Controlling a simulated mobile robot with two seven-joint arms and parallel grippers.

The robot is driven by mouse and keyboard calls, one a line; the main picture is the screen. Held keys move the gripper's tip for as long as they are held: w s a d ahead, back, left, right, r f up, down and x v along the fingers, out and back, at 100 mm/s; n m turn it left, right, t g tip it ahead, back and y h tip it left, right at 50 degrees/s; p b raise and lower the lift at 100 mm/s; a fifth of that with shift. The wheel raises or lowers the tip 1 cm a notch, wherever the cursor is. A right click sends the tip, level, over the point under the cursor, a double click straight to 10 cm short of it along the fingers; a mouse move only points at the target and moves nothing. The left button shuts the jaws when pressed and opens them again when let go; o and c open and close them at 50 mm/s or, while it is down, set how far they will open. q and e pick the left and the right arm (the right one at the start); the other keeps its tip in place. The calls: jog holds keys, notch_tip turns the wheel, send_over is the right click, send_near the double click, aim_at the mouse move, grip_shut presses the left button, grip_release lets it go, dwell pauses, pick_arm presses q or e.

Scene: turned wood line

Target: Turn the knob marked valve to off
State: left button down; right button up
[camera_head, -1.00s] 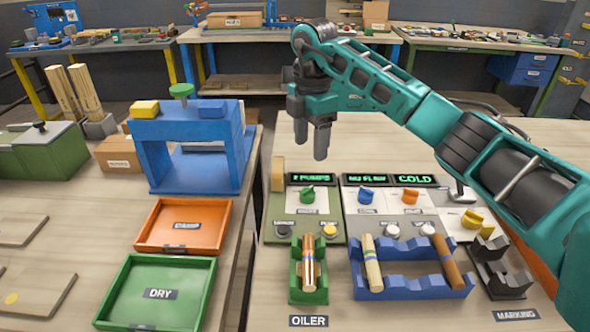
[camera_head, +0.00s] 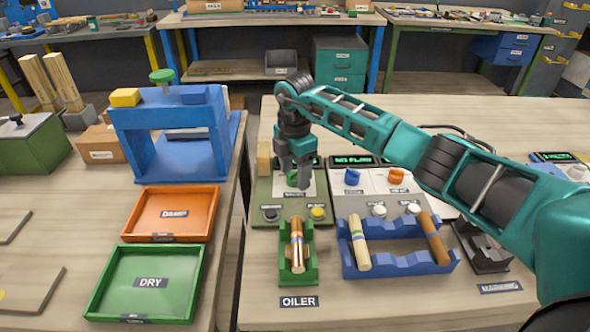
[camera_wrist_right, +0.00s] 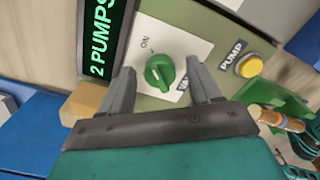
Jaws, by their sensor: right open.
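A green knob (camera_head: 292,179) sits on the white plate of the green oiler panel (camera_head: 262,191). In the right wrist view the green knob (camera_wrist_right: 160,73) has "ON" printed beside it. A label next to it is partly hidden by a finger, so I cannot read its whole word. My right gripper (camera_head: 294,176) is open, pointing down over the knob. In the right wrist view its fingers lie on either side of the knob, apart from each other; I cannot tell whether they touch it. My left gripper is not in view.
A yellow button (camera_wrist_right: 249,65) labelled PUMP is close to one finger. A display (camera_wrist_right: 105,35) reading "2 PUMPS" stands behind the knob. A blue knob (camera_head: 352,177) and an orange knob (camera_head: 397,176) are to the right. A green cradle (camera_head: 298,266) holds a turned piece in front.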

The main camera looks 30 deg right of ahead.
jog(key=c, duration=1)
jog(key=shift+c, duration=0.2)
jog(key=shift+n, duration=0.3)
jog(key=n, duration=0.3)
jog(key=shift+w+n, duration=0.1)
jog(key=shift+n, duration=0.2)
jog(key=n, duration=0.4)
jog(key=shift+n, duration=0.3)
jog(key=n, duration=0.4)
jog(key=shift+w+a, duration=0.1)
jog(key=n+b, duration=0.1)
jog(key=n, duration=0.4)
